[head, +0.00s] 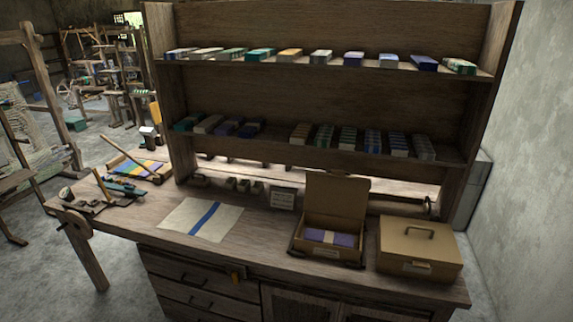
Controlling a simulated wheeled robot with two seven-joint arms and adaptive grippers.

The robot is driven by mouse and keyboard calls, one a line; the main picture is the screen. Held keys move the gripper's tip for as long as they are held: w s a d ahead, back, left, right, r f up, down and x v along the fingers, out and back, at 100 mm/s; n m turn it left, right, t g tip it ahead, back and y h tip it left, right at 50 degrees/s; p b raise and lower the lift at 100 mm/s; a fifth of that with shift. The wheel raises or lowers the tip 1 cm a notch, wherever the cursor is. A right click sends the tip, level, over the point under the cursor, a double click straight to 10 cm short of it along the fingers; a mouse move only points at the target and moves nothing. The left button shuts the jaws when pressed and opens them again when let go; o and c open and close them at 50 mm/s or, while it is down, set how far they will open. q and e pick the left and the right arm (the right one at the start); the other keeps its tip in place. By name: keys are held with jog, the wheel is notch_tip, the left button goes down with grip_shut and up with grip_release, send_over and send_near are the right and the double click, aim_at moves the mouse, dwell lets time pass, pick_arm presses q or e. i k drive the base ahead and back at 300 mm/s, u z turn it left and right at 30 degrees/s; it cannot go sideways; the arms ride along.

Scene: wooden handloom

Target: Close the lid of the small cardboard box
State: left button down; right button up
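The small cardboard box (314,250) stands on the wooden bench, right of the middle in the head view. Its lid (336,197) is open and stands roughly upright at the back edge. Purple folded material (331,237) lies inside. Neither of my grippers shows in this view, so their state and distance from the box cannot be seen.
A closed tan box (419,250) with a handle stands close to the right of the cardboard box. A small sign (283,198) is behind on the left. A cloth with a blue stripe (186,215) lies left on the bench (262,240). Shelves (330,158) rise behind.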

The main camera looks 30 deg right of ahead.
aim_at(335, 193)
jog(key=u, duration=0.2)
jog(key=i, duration=1.45)
jog(key=z, duration=0.65)
